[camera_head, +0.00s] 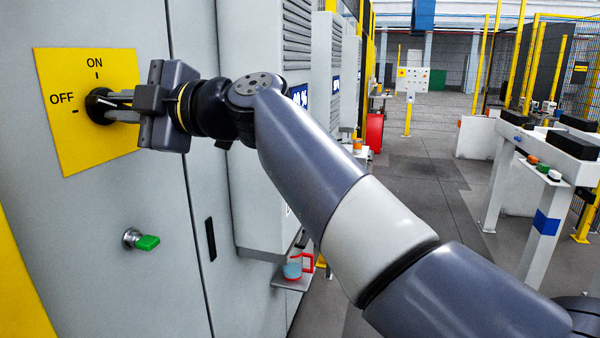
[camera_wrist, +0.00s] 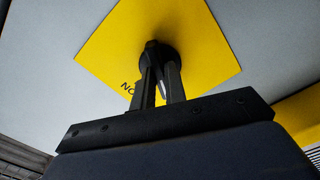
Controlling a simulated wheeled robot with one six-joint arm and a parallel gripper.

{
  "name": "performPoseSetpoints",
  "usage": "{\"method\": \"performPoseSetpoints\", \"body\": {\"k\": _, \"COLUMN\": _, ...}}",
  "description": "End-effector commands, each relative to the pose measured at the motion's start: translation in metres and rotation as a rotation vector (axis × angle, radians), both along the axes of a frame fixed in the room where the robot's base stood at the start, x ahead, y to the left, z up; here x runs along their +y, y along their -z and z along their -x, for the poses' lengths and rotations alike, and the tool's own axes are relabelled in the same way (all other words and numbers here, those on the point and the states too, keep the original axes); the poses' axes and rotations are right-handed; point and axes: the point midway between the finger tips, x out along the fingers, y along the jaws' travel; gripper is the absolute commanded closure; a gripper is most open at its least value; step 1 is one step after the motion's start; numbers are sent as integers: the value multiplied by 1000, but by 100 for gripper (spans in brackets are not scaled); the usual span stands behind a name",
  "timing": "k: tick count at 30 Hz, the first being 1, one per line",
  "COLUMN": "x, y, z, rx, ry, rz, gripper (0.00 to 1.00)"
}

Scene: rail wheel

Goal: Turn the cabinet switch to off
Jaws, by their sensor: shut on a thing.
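The cabinet switch is a black round knob (camera_head: 98,104) on a yellow plate (camera_head: 85,142) on the grey cabinet front. The plate reads ON above the knob and OFF to its left. My gripper (camera_head: 112,106) reaches in from the right, with its fingers shut on the knob's handle. In the wrist view, my gripper (camera_wrist: 159,80) closes its two dark fingers around the handle of the black knob (camera_wrist: 172,56), against the yellow plate (camera_wrist: 205,50). A white mark shows between the fingers. The fingers hide much of the handle, so I cannot tell exactly where it points.
A red-handled jug (camera_head: 294,268) stands on a small shelf. A white bench frame (camera_head: 545,210) is at right. Grey floor (camera_head: 425,165) lies open between.

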Motion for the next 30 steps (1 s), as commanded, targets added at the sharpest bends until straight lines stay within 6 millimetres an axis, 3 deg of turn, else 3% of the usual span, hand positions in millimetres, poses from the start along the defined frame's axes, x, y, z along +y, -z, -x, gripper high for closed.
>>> {"method": "performPoseSetpoints", "body": {"k": 30, "x": 0, "y": 4, "z": 0, "rx": -340, "ry": 0, "rz": 99, "gripper": 100}}
